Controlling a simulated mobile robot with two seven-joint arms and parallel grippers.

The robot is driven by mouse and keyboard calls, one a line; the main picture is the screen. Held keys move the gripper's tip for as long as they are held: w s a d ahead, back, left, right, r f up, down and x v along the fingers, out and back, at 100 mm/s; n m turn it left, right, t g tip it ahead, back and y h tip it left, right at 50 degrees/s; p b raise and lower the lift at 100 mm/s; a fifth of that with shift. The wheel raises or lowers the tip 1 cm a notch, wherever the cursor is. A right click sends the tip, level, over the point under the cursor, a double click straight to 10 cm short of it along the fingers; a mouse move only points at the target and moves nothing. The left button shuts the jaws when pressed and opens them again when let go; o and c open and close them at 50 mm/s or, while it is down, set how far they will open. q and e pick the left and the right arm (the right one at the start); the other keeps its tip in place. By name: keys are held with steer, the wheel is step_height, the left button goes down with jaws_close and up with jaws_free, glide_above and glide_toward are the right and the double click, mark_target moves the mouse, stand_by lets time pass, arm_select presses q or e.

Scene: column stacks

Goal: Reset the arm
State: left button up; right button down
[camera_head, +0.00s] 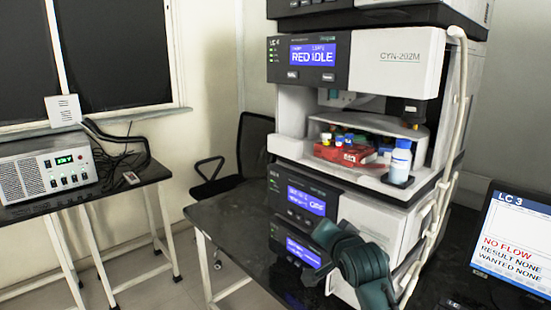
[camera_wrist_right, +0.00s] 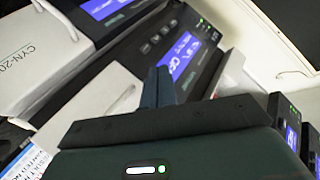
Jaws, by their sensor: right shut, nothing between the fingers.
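My right arm (camera_head: 362,262), dark green, reaches up from the bottom of the head view in front of the lower units of the instrument stack (camera_head: 392,215). In the right wrist view my right gripper (camera_wrist_right: 165,86) shows two dark fingers pressed together, with nothing between them. The fingers point toward the front panels with blue screens, and I cannot tell the exact gap to them. The fingertips are hard to make out in the head view. My left gripper is in neither view.
The stack stands on a black bench (camera_head: 235,215). An open bay holds a red box (camera_head: 345,154) and a blue-capped bottle (camera_head: 400,162). A monitor (camera_head: 515,240) reading "NO FLOW" is at right. A side table at left carries a power unit (camera_head: 45,172). A chair (camera_head: 240,155) stands behind.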

steer(key=s+d+f+n+g, duration=0.1)
steer(key=s+f, duration=0.3)
steer(key=f, duration=0.2)
steer(key=s+f+n, duration=0.2)
steer(key=s+f, duration=0.1)
steer(key=f, duration=0.3)
steer(key=s+f+n, duration=0.2)
steer(key=s+f, duration=0.2)
steer(key=s, duration=0.4)
steer(key=s+d+f+n+g+y, duration=0.1)
steer(key=s+f+n, duration=0.1)
steer(key=s+f, duration=0.3)
steer(key=s+d+f+n+g, duration=0.1)
steer(key=s+f, duration=0.4)
steer(key=s, duration=0.8)
steer(key=shift+n+p, duration=0.35)
steer(key=shift+n, duration=0.55)
